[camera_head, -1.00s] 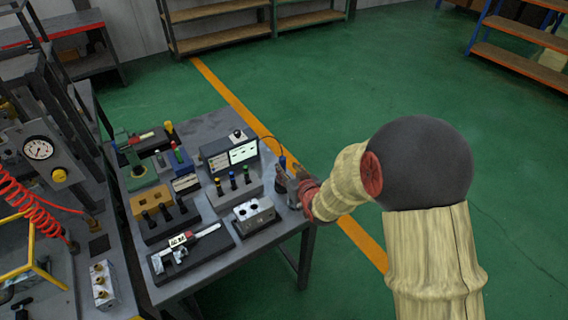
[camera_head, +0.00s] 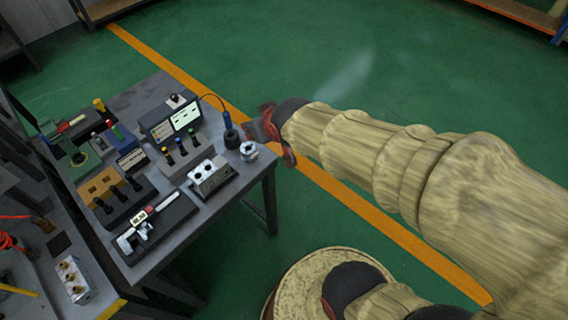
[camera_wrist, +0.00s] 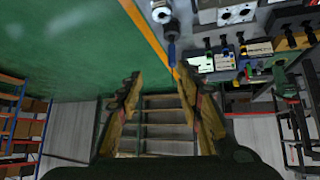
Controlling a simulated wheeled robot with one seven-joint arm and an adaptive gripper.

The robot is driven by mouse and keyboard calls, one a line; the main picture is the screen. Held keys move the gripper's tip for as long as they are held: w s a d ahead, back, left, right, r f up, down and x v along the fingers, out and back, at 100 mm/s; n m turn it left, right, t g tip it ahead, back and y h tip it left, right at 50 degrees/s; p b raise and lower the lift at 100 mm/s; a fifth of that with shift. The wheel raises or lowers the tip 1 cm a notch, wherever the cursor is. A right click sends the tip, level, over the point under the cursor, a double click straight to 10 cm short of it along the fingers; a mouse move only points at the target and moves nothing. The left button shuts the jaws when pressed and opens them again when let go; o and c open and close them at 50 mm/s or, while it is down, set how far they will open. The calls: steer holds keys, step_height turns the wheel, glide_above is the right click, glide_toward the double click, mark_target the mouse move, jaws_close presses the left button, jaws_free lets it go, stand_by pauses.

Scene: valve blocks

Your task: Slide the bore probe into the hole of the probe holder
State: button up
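The bore probe (camera_head: 228,121) has a blue upper part with a dark cable bending away from its top. It stands upright in the black round probe holder (camera_head: 231,138) near the right edge of the table. Its lower end is hidden in the holder, and I cannot tell how deep it sits. The wrist view also shows the blue probe (camera_wrist: 171,54) and the dark holder (camera_wrist: 170,30), beyond my fingertips. My gripper (camera_head: 264,132) is just right of the holder, off the table edge. The wrist view shows its fingers (camera_wrist: 157,85) spread, with nothing between them.
A silver nut-like part (camera_head: 249,151) stands close to the holder. A steel block with two bores (camera_head: 211,177), a stand of coloured-top pins (camera_head: 185,157) and a lit display unit (camera_head: 172,121) are left of it.

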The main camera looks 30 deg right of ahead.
steer(key=s+a+r+g, duration=0.1)
steer(key=s+r, duration=0.1)
steer(key=s, duration=0.6)
steer(key=s+a+r+g, duration=0.1)
steer(key=s+r+g, duration=0.1)
steer(key=s, duration=0.7)
steer(key=shift+s+a+r+y, duration=0.15)
steer(key=shift+r+y, duration=0.15)
steer(key=shift+r, duration=0.05)
